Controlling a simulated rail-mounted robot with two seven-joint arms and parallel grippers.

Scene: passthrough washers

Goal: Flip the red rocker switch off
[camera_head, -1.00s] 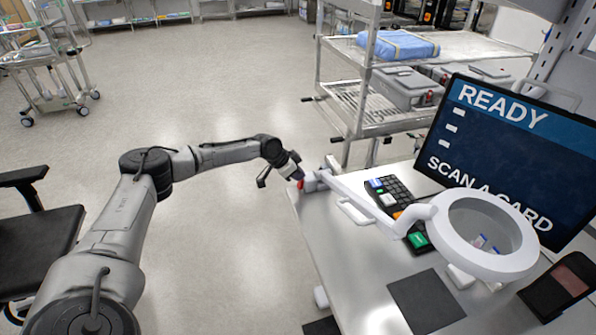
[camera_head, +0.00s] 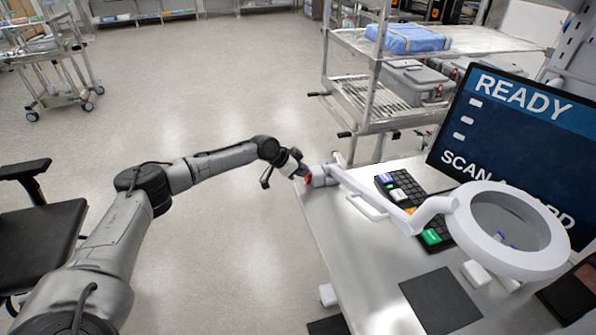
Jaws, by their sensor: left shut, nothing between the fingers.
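The red rocker switch (camera_head: 308,180) shows as a small red patch at the table's far left corner, beside the grey clamp base of the white lamp arm. My left gripper (camera_head: 304,174) is at the end of the arm that comes in from the left. It is shut and empty, with its tip right at the red part. I cannot tell whether it touches, or which way the rocker is tilted, since the gripper partly hides it. My right gripper is not in view.
The white ring magnifier lamp (camera_head: 450,226) reaches over the table (camera_head: 380,265). A keypad (camera_head: 408,200) and a monitor (camera_head: 520,140) reading READY stand behind. A wire cart (camera_head: 365,110) is beyond the table. A black chair (camera_head: 40,235) is at left.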

